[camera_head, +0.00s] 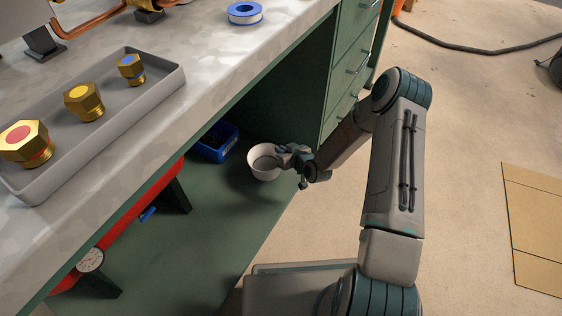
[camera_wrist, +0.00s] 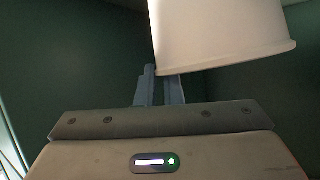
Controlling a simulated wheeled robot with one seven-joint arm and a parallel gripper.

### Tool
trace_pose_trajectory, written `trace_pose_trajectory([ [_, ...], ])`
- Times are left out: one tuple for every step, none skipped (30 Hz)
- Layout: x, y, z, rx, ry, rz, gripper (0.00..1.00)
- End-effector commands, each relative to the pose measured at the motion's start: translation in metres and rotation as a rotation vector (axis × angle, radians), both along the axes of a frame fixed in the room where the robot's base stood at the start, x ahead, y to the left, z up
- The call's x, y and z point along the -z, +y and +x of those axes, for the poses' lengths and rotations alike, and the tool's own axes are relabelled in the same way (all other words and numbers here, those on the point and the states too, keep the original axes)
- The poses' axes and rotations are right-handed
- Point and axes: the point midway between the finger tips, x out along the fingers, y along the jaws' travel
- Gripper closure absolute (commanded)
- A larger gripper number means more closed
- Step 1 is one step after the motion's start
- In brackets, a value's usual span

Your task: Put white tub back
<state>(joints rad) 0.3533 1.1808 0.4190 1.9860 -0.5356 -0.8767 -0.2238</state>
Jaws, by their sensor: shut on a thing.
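The white tub (camera_head: 263,165) is a small round bowl, open at the top, over the green lower shelf (camera_head: 215,225) under the workbench. My gripper (camera_head: 284,158) reaches in from the right and is shut on the tub's right side. In the wrist view the white tub (camera_wrist: 220,30) fills the upper right, and my gripper (camera_wrist: 162,75) has its fingers at the tub's lower left edge. I cannot tell whether the tub touches the shelf.
A blue bin (camera_head: 216,143) with dark contents stands just left of the tub. The workbench top (camera_head: 190,60) overhangs, and green drawers (camera_head: 350,65) stand at right. The shelf's middle is clear.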

Motion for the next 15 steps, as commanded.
trace_pose_trajectory([
  [0.002, 0.002, 0.002, 0.000, -0.001, 0.000, 1.00],
  [0.003, 0.003, 0.002, 0.000, -0.001, 0.000, 1.00],
  [0.005, 0.003, 0.002, 0.000, 0.000, 0.001, 1.00],
  [0.008, 0.003, 0.002, 0.000, 0.000, 0.001, 1.00],
  [0.011, 0.003, 0.002, 0.001, 0.001, 0.002, 1.00],
  [0.017, 0.003, 0.002, 0.001, 0.002, 0.001, 1.00],
  [0.022, 0.003, 0.002, 0.001, 0.002, 0.001, 1.00],
  [0.027, 0.003, 0.002, 0.001, 0.001, 0.002, 1.00],
  [0.033, 0.003, 0.002, 0.001, 0.001, 0.002, 1.00],
  [0.037, 0.003, 0.002, 0.001, 0.000, 0.002, 1.00],
  [0.040, 0.003, 0.002, 0.001, 0.000, 0.002, 1.00],
  [0.043, 0.003, 0.002, 0.001, 0.000, 0.002, 1.00],
  [0.043, 0.003, 0.002, 0.001, -0.001, 0.002, 1.00],
  [0.043, 0.003, 0.002, 0.001, -0.001, 0.002, 1.00],
  [0.042, 0.003, 0.002, 0.001, -0.001, 0.002, 1.00],
])
